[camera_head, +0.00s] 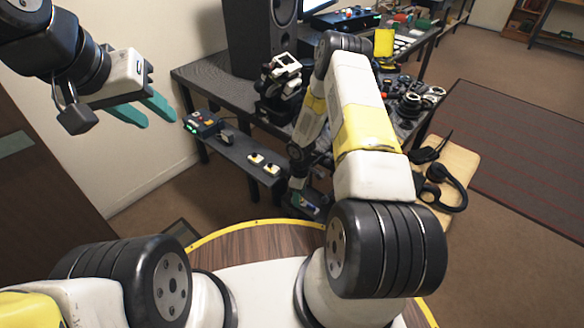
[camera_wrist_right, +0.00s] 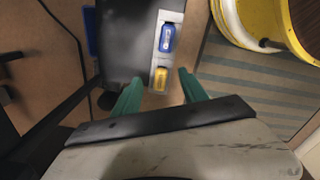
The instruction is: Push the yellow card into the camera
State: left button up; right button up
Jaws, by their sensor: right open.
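A small yellow item (camera_wrist_right: 161,78), likely the yellow card, sits in a pale strip (camera_wrist_right: 158,55) beside a blue item (camera_wrist_right: 167,38) in the right wrist view. My right gripper (camera_wrist_right: 160,80) is open; its teal fingertips lie either side of the yellow item in the picture. I cannot tell the depth gap or any contact. In the head view my right arm reaches down toward the low shelf and hides much of that area. My left gripper (camera_head: 160,112) is open and empty in the air at the left. I cannot make out which device is the camera.
A dark workbench (camera_head: 205,78) carries a black speaker (camera_head: 252,38) and several devices. A lower shelf (camera_head: 235,150) holds a box with lit buttons (camera_head: 203,124) and small yellow-and-white pieces. Headphones (camera_head: 447,188) lie on a wooden stool at the right. Open floor lies further right.

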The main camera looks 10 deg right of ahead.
jog(key=c, duration=0.9)
jog(key=o, duration=0.9)
